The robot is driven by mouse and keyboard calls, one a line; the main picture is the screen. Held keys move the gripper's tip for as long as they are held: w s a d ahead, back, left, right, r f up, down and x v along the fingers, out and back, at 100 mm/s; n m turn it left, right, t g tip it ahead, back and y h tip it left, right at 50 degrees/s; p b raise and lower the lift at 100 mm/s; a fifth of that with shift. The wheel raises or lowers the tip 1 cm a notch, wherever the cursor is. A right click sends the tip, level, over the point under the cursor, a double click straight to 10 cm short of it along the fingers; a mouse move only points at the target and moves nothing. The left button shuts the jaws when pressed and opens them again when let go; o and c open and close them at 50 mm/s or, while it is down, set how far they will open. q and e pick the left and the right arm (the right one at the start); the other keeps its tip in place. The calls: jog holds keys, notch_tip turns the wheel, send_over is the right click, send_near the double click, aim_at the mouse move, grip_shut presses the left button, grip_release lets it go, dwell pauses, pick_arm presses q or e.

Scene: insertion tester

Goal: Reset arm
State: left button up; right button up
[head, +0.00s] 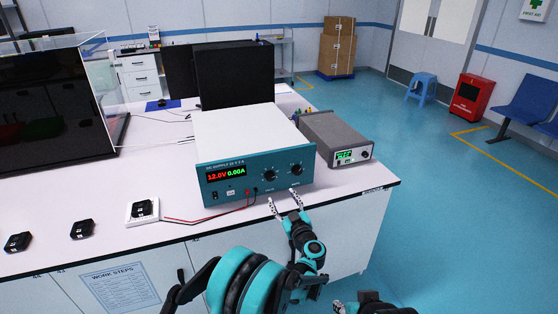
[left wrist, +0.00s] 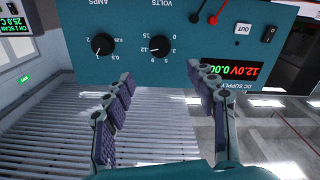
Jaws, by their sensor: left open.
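My left gripper (head: 283,198) is open and empty, close in front of the lower right of the DC supply's front panel. The DC supply (head: 225,172) is a white-topped box with a teal front, reading 12.0V and 0.00A, on the white bench (head: 80,190). In the left wrist view the supply's panel (left wrist: 190,55) is upside down beyond the open fingers (left wrist: 165,82), with the VOLTS knob (left wrist: 161,46) between them and the AMPS knob (left wrist: 102,44) to the left. A dark part of my right arm (head: 370,304) shows at the bottom edge; its jaw state is unclear.
A grey meter (head: 340,140) stands right of the supply. A small black unit on a white base (head: 142,211) has red and black leads. Two black units (head: 82,229) lie further left. A dark glass-sided case (head: 50,105) stands at left.

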pick_arm(q)
notch_tip(320, 180, up, 16)
jog(key=s+a+r+m+t+h, duration=0.1)
jog(key=s+a+m+t+h, duration=0.1)
jog(key=m+t+h, duration=0.3)
jog(key=s+a+r+m+g+h, duration=0.2)
jog(key=s+r+m+g+h, duration=0.1)
jog(key=s+r+g+h, duration=0.25)
jog(key=s+a+f+g+y, duration=0.1)
jog(key=s+a+f+g, duration=0.2)
jog(key=s+a+f, duration=0.3)
jog(key=s+a+f+n+g+y, duration=0.1)
jog(key=s+a+f, duration=0.4)
jog(key=s, duration=1)
jog(key=s+a+f+g+y, duration=0.3)
jog(key=s+a+f+g, duration=0.2)
jog(key=s+f, duration=0.4)
jog(key=shift+s+a+g, duration=0.35)
jog(key=shift+s+a, duration=0.45)
jog(key=shift+s, duration=0.3)
